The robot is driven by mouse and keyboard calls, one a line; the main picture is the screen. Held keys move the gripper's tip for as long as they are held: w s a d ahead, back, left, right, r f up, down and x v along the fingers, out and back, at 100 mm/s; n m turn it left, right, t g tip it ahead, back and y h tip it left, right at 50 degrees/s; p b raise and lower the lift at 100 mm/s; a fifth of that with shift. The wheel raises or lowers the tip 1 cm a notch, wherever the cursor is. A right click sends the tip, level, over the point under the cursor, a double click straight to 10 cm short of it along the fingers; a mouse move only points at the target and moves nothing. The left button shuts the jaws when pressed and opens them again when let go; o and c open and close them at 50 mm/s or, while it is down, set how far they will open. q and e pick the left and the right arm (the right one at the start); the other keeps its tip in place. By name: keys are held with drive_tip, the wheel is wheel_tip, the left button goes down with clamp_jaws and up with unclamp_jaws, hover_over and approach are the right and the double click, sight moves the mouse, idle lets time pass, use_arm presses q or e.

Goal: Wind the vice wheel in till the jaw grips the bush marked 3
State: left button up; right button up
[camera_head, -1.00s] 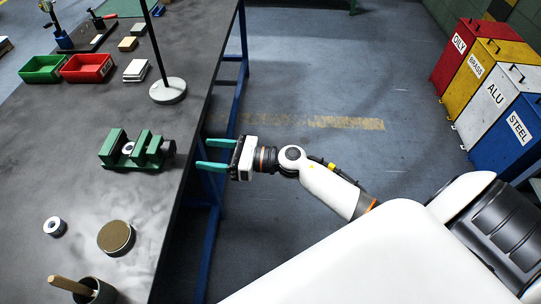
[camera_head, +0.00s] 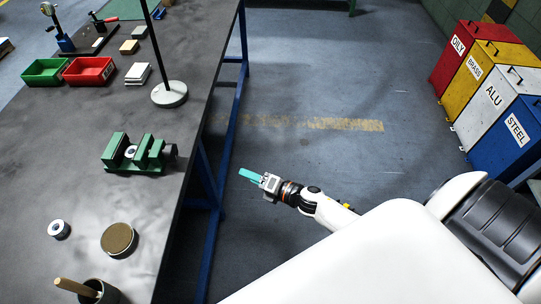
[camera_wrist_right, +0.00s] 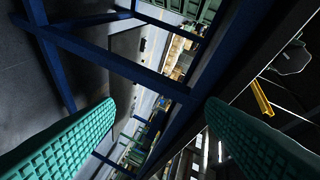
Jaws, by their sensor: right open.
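The green vice (camera_head: 136,154) stands on the dark bench top near its right edge. A pale round bush (camera_head: 131,151) sits between its jaws; its mark is too small to read. The vice's dark wheel (camera_head: 171,152) is at its right end, by the bench edge. My right gripper (camera_head: 250,174) is off the bench, to the right of and apart from the wheel. Its teal fingers also show in the right wrist view (camera_wrist_right: 158,130), spread apart with nothing between them. My left gripper is not in view.
A second round bush (camera_head: 59,229), a brown-topped disc (camera_head: 118,240) and a cup with a wooden handle (camera_head: 92,291) stand on the near bench. A lamp base (camera_head: 169,94) stands behind the vice. Blue bench legs (camera_head: 211,190) are close to my right gripper.

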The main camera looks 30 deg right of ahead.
drive_tip(key=s+d+f+m+g+h, duration=0.1)
drive_tip(key=s+f+m, duration=0.1)
drive_tip(key=f, duration=0.3)
drive_tip(key=s+d+f+m+g+h+p, duration=0.1)
drive_tip(key=s+f+m+h, duration=0.1)
drive_tip(key=s+f+m, duration=0.1)
drive_tip(key=f+m, duration=0.1)
drive_tip(key=m, duration=0.1)
drive_tip(key=shift+d+f+m, duration=0.3)
drive_tip(key=shift+d+f, duration=0.05)
drive_tip(key=shift+d, duration=0.05)
